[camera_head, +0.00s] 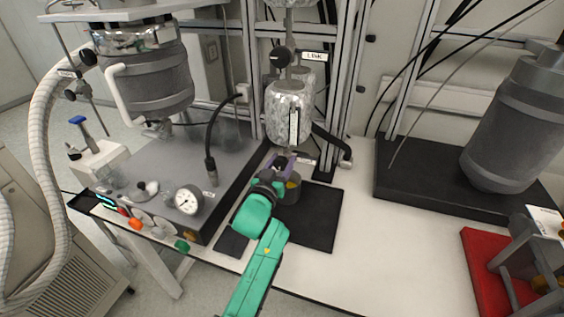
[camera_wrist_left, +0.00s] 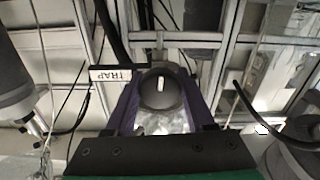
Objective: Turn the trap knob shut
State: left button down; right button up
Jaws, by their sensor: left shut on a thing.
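The trap knob (camera_wrist_left: 161,103) is a round black knob with a white pointer line, seen close in the left wrist view. The line stands almost upright in that picture. The TRAP label (camera_wrist_left: 112,74) appears upside down beside it. My left gripper (camera_wrist_left: 160,88) has one purple finger on each side of the knob and is shut on it. In the head view the left gripper (camera_head: 284,164) reaches in below the silver-wrapped vessel (camera_head: 289,112), and its fingers hide the knob there. My right gripper is not in view.
Another black knob (camera_head: 280,57) with a label (camera_head: 314,57) sits higher on the frame. A grey console with a gauge (camera_head: 187,200) is at left.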

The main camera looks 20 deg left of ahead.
pick_arm(q)
jog(key=m, duration=0.4)
jog(key=shift+f+m+b, duration=0.1)
jog(key=shift+m+b, duration=0.25)
jog(key=shift+m, duration=0.05)
jog(key=m, duration=0.4)
jog(key=shift+b, duration=0.3)
jog(key=m, duration=0.5)
jog(key=shift+m+b, duration=0.3)
jog(key=shift+m, duration=1.5)
jog(key=shift+c, duration=1.3)
grip_release()
